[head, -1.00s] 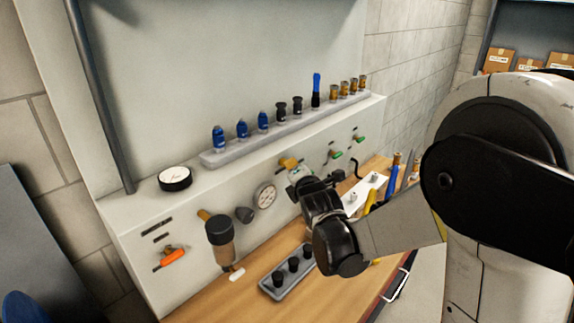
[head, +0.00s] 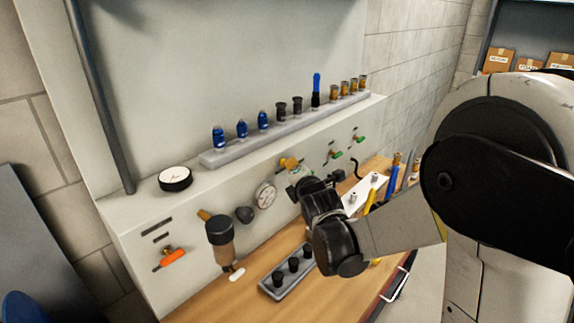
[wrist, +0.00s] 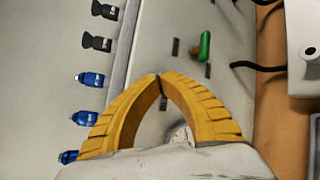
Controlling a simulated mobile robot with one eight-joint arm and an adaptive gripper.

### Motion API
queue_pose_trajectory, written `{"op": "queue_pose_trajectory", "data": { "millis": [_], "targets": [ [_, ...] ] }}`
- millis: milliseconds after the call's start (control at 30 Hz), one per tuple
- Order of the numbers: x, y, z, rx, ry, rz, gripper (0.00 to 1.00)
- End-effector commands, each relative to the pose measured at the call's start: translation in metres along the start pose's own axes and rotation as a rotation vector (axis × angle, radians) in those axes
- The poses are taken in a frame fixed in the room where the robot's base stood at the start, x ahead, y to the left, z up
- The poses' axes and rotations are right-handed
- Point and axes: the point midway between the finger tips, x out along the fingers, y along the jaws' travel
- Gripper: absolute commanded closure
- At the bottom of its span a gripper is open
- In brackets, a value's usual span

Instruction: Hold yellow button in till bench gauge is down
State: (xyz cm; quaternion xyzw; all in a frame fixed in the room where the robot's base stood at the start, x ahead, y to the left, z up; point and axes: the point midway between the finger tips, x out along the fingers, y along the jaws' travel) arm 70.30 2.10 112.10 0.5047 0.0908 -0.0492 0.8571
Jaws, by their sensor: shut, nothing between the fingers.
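My gripper (head: 288,162) is shut and empty, its yellow fingers (wrist: 160,77) meeting at the tips in front of the pale panel. I cannot tell whether the tips touch the panel. No yellow button can be made out; the fingers and wrist cover part of the panel. A round white gauge (head: 265,195) is set in the panel face, left of my gripper. It shows partly between the fingers in the wrist view (wrist: 181,135). Another gauge (head: 175,178) lies on the ledge at the left. Both dials are too small to read; which is the bench gauge is unclear.
A rail (head: 225,156) of blue, black and brass fittings runs along the ledge above. Green-handled valves (head: 336,154) are to the right. A filter bowl (head: 221,240) and an orange handle (head: 172,258) are at left. A grey tray (head: 287,275) stands on the wooden bench below.

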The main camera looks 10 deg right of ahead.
Motion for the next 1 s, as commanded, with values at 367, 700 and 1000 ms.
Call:
{"op": "queue_pose_trajectory", "data": {
  "millis": [367, 700, 1000],
  "targets": [
    [-0.001, -0.001, 0.001, 0.001, 0.0, 0.0, 1.0],
    [-0.015, -0.008, 0.008, 0.001, 0.0, 0.0, 1.0],
    [-0.016, -0.009, 0.008, 0.0, 0.0, 0.0, 1.0]
  ]
}}
